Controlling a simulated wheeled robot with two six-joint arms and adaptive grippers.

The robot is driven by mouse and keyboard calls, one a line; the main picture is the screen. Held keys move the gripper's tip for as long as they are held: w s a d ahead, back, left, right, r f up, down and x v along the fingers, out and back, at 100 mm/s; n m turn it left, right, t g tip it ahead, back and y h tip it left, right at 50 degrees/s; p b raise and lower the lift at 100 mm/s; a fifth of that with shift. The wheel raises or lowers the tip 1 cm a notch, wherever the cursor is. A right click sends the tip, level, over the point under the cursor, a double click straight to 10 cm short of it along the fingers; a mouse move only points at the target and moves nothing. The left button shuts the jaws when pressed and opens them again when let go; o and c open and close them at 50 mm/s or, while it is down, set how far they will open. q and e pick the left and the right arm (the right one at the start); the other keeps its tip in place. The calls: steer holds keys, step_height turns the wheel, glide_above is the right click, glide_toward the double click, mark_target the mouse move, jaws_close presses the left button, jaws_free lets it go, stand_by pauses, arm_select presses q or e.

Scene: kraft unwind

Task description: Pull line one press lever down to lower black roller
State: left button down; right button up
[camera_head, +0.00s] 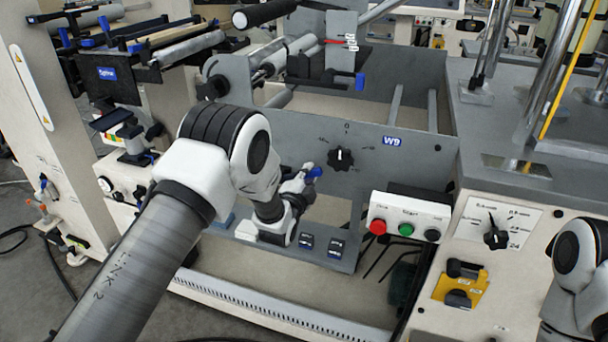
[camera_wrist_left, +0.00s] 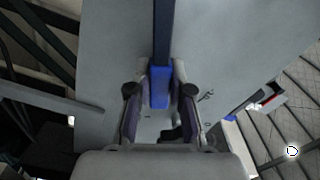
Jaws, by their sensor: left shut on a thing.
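The press lever shows its blue end (camera_head: 315,172) in the head view, low on the grey panel. In the left wrist view its dark bar comes down from the top to a blue grip (camera_wrist_left: 159,88). My left gripper (camera_head: 300,186) is at the lever, shut on its blue grip, which lies between the fingers in the left wrist view (camera_wrist_left: 159,96). My left wrist and fingers hide most of the lever in the head view. A black roller (camera_head: 264,12) with a pale end shows at the top; I cannot tell if the lever moves it. My right gripper is out of view.
The grey panel (camera_head: 390,172) carries a black knob (camera_head: 341,158) and a W9 label. A button box (camera_head: 408,217) stands to the right of the lever. A cabinet (camera_head: 475,190) with a dial is further right. Part of my right arm shows at the right edge.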

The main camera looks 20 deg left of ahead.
arm_select(q)
steer(key=shift+d+f+m+b, duration=0.2)
steer(key=shift+f+m+b, duration=0.7)
steer(key=shift+m, duration=0.3)
steer(key=shift+d+f+m+b, duration=0.2)
steer(key=shift+f+m+b, duration=0.45)
steer(key=shift+f+m, duration=0.45)
steer(key=shift+r, duration=0.1)
steer(key=c, duration=1)
jaws_free()
steer(key=shift+c, duration=0.2)
steer(key=s, duration=1.2)
steer(key=shift+a, duration=0.25)
